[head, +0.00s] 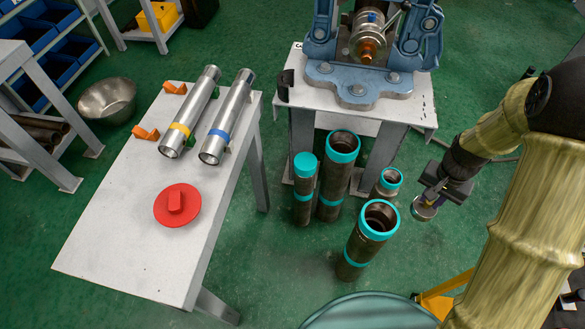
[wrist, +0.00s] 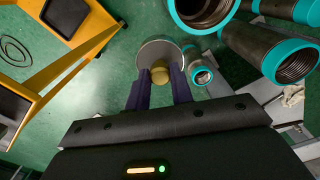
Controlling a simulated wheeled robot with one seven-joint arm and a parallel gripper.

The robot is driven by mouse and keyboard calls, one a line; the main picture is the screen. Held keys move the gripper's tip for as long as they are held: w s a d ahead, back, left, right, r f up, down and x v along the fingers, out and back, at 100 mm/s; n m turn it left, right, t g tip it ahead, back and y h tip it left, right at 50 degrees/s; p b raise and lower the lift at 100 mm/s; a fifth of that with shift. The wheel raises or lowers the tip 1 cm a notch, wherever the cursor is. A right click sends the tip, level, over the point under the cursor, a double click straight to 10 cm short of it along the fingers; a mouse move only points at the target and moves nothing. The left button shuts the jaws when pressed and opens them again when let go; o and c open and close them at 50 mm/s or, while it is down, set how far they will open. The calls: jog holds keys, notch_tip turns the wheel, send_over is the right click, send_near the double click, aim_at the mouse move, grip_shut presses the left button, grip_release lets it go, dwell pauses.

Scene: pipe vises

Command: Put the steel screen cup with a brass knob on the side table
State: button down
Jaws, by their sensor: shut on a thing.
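My gripper (head: 430,200) is shut on the brass knob (wrist: 159,72) of the steel screen cup (wrist: 160,48). The cup's round grey disc shows beyond the fingertips (wrist: 158,84) in the wrist view. In the head view the cup (head: 423,211) hangs at the gripper's end, to the right of the teal-collared pipes. The white side table (head: 130,235) stands at the left, well away from my gripper. Its front part is bare around a red round lid with a handle (head: 177,204).
Two steel tubes (head: 190,112) with yellow and blue bands lie on the table's back part, near orange blocks (head: 146,133). Several teal-collared pipes (head: 367,240) stand between table and gripper. A blue vise (head: 360,85) sits on a stand behind. A metal bowl (head: 107,100) is left.

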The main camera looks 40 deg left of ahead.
jog(key=w+d+f, duration=0.2)
jog(key=d, duration=0.3)
jog(key=w+d+f, duration=0.2)
jog(key=d, duration=0.4)
jog(key=shift+d, duration=0.25)
jog(key=shift+s, duration=0.1)
